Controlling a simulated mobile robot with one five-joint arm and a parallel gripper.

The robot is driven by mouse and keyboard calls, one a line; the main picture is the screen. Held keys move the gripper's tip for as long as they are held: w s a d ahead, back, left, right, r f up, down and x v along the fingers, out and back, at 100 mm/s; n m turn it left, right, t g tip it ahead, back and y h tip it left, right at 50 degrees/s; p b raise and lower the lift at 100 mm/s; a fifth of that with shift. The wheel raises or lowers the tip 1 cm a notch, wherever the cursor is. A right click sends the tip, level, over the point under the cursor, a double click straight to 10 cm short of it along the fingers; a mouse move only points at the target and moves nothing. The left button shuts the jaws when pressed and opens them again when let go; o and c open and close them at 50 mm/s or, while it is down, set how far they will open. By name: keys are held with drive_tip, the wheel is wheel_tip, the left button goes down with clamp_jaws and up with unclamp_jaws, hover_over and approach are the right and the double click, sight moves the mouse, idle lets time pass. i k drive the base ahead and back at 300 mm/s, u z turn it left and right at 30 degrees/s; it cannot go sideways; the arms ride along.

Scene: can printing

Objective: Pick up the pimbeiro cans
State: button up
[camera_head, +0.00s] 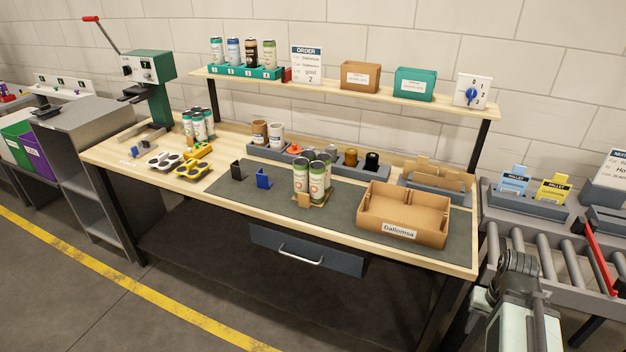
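A group of several white and green cans (311,177) with dark lids stands upright on a small tan carrier on the dark mat, mid-table. A second group of several cans (198,124) stands at the table's left, beside the green press. A row of differently coloured cans (243,54) stands in a teal rack on the upper shelf. The can labels are too small to read, so I cannot tell which are pimbeiro. The dark end of my arm, with my gripper (520,265), is at the lower right, beyond the table's right end and apart from all cans. Its fingers are not clear.
An open cardboard box (403,214) marked "Dallomsa" stands right of the middle cans. A blue holder (264,181) and a black one are on their left. A grey parts tray (322,163) lies behind. A roller conveyor (560,250) is at the right.

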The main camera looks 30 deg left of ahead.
sight(312, 171)
drive_tip(key=u, duration=1.95)
drive_tip(key=i, duration=1.55)
drive_tip(key=u, duration=1.5)
